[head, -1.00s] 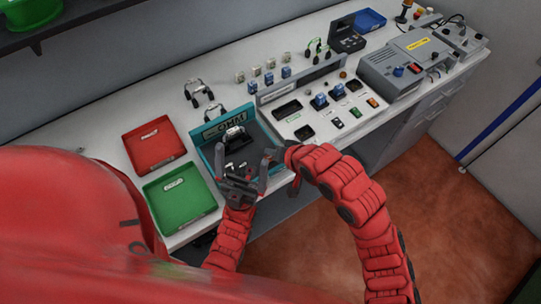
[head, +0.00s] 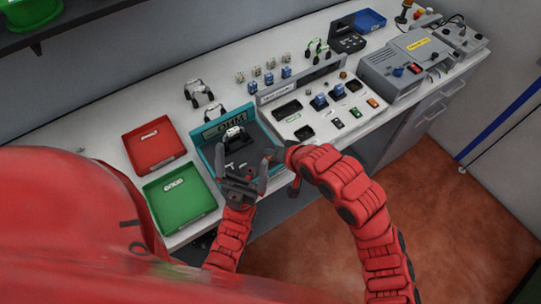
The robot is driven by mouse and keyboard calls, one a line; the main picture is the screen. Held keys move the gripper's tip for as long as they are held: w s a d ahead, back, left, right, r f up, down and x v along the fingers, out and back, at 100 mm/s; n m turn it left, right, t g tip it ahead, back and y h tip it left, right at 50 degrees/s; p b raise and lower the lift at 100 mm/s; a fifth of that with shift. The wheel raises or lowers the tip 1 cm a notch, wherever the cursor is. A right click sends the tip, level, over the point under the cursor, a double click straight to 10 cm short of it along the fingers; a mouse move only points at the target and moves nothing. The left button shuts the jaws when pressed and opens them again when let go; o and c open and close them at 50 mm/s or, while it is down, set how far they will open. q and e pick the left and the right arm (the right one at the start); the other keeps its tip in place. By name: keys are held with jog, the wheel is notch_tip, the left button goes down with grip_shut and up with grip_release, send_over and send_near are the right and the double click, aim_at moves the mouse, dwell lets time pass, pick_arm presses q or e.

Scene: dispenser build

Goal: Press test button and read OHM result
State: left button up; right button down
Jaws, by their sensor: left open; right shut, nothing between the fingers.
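A teal tray (head: 212,163) marked OHM on its back wall (head: 225,124) stands on the white bench. Inside it is a small black-and-white device (head: 234,134); its details are too small to read. My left gripper (head: 243,170) is open at the front of the tray, with its fingers up and nothing between them. My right gripper (head: 278,156) is shut and empty beside the tray's right front corner, close to the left gripper. I cannot tell which part is the test button, and I see no readable result besides the OHM lettering.
A red tray (head: 136,160) and a green tray (head: 165,208) lie to the left. A panel with dark slots (head: 287,109) and small coloured switches (head: 356,112) is to the right. A grey machine (head: 390,75) stands farther right. Metal clips (head: 197,92) stand behind the teal tray.

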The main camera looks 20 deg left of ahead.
dwell(0.5)
jog(key=shift+f+b, duration=0.4)
jog(key=shift+f+b, duration=0.3)
jog(key=shift+f, duration=0.15)
dwell(0.5)
dwell(0.3)
jog(key=shift+r+p, duration=0.4)
jog(key=shift+r, duration=0.45)
jog(key=shift+r, duration=0.1)
notch_tip(320, 180, up, 5)
jog(key=shift+f+p, duration=0.1)
jog(key=shift+p, duration=1.15)
